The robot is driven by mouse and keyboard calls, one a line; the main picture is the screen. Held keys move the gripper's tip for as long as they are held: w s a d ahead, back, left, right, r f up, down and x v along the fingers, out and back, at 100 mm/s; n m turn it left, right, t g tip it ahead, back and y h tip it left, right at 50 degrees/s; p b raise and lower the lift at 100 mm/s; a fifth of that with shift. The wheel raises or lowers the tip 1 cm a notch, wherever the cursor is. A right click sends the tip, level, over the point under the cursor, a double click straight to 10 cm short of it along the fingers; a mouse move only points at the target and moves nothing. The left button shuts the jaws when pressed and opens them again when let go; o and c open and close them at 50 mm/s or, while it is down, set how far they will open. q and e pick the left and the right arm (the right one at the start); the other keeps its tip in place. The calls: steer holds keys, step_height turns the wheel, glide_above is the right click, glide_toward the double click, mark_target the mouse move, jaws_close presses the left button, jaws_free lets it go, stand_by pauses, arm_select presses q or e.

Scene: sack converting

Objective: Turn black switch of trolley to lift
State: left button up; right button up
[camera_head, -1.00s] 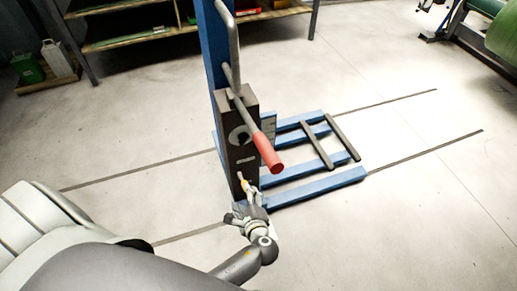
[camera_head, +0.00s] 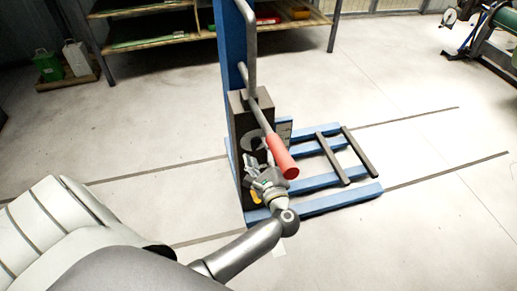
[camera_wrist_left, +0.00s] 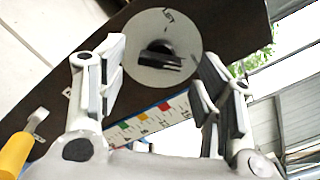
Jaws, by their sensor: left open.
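The trolley (camera_head: 237,50) is a blue mast with a dark box (camera_head: 238,125) on its front. In the left wrist view, the black switch (camera_wrist_left: 160,57) sits on a round grey plate (camera_wrist_left: 190,40) on the box's dark face. In the head view my gripper and the red lever partly cover the plate. My left gripper (camera_head: 262,177) is at the box face, below the red handle. In the wrist view its fingers (camera_wrist_left: 160,72) are spread on either side of the switch, apart from it, with nothing between them. My right gripper is out of view.
A lever with a red grip (camera_head: 280,158) sticks out from the box just above my left gripper. A yellow handle (camera_wrist_left: 14,155) is low on the box face. Blue forks (camera_head: 340,200) extend right along the floor.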

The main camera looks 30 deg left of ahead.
mark_target(257, 144)
arm_select(q)
steer(key=shift+x, duration=1.3)
steer(key=c, duration=1.3)
